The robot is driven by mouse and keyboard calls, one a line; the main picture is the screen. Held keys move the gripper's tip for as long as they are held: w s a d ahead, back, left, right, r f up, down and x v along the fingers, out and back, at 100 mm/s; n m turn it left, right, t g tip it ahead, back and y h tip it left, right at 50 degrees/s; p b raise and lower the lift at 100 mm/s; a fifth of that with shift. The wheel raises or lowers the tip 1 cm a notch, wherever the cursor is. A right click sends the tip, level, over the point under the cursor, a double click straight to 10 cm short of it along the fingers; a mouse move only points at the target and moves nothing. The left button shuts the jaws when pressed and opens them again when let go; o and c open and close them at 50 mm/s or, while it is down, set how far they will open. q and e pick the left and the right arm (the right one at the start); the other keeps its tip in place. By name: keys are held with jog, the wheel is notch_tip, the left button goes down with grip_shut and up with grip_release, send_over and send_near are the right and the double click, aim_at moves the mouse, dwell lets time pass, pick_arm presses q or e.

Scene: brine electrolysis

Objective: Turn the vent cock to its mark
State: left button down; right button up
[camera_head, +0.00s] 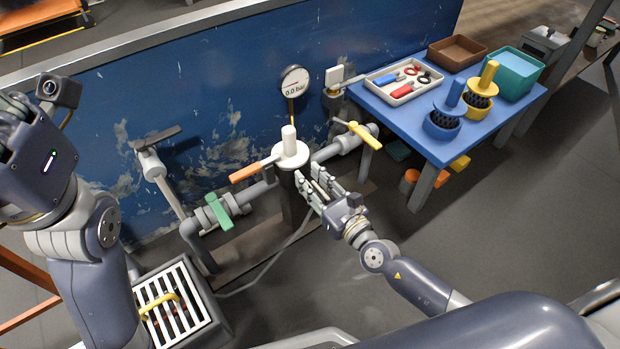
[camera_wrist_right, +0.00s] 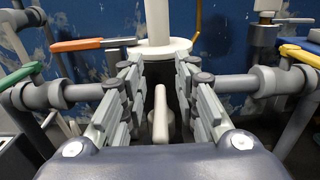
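My right gripper (camera_head: 318,184) is at the front of a dark post with a white round cap (camera_head: 290,153). In the right wrist view its fingers (camera_wrist_right: 158,95) are spread apart. A small cream lever (camera_wrist_right: 160,117) stands upright in the gap between them, without visible contact on either side. It may be the vent cock; no label or mark is readable. An orange handle (camera_head: 252,168) sticks out left from under the cap. My left gripper (camera_head: 12,110) is at the left edge of the head view, partly cut off; its fingers are unclear.
Pipes carry a green handle (camera_head: 219,211), a yellow handle (camera_head: 364,135) and a dark grey handle (camera_head: 157,139). A gauge (camera_head: 295,82) reads 0.0 bar. A blue table (camera_head: 405,125) stands right. A slatted grate box (camera_head: 205,322) is lower left.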

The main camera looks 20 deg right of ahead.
jog(key=shift+w+a, duration=0.15)
jog(key=shift+w, duration=0.2)
grip_shut()
